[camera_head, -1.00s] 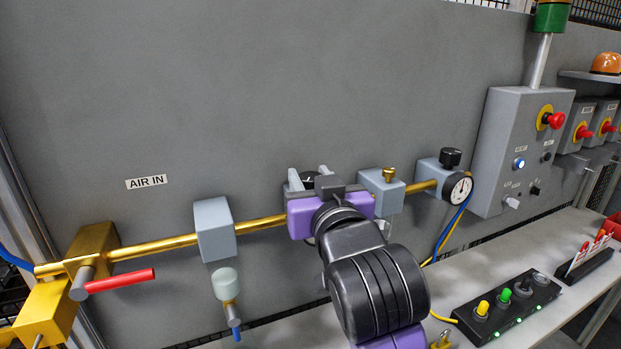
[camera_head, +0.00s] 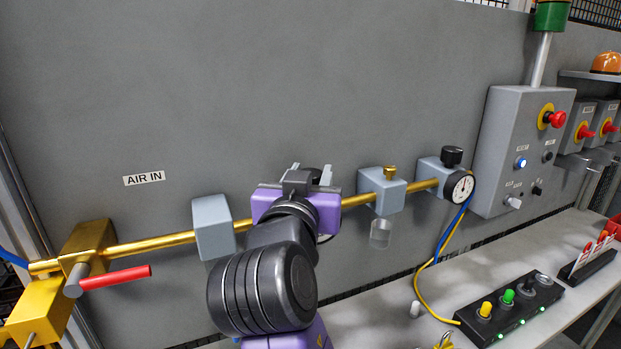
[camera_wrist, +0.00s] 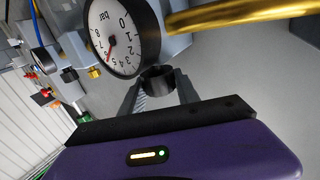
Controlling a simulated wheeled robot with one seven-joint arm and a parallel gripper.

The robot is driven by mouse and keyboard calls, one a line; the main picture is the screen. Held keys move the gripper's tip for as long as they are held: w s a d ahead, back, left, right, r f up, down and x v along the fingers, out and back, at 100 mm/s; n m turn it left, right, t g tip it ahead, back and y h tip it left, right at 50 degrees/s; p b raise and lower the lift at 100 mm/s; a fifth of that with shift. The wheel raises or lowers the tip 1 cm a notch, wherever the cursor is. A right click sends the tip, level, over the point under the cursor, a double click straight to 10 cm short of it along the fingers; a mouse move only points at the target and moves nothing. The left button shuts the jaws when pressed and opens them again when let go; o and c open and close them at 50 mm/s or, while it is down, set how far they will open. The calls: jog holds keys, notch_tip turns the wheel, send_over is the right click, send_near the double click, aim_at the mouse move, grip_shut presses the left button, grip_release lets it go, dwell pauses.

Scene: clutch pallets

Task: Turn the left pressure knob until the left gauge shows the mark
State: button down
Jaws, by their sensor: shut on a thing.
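The left gauge (camera_wrist: 118,35), a white dial in a black case marked "bar", is close by in the wrist view. Its red needle points toward the lower left of the picture; I cannot read the exact value or make out a mark. The left pressure knob (camera_wrist: 158,73), black and round, sits beside the gauge between the fingers of my gripper (camera_wrist: 158,88), which is shut on it. In the head view my gripper (camera_head: 310,176) covers the knob and nearly all of the left gauge.
A brass pipe (camera_head: 150,243) runs along the grey panel through grey blocks (camera_head: 213,226). A red-handled valve (camera_head: 115,278) is at left. The right gauge (camera_head: 464,186) has its own black knob (camera_head: 452,156). A control box (camera_head: 520,150) and button panel (camera_head: 508,308) stand at right.

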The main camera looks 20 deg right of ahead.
jog(key=c, duration=0.9)
grip_release()
jog(key=shift+s+a, duration=0.1)
jog(key=b+v, duration=0.1)
jog(key=v, duration=0.6)
jog(key=shift+s+b, duration=0.25)
jog(key=shift+b, duration=0.15)
jog(key=shift+a, duration=0.15)
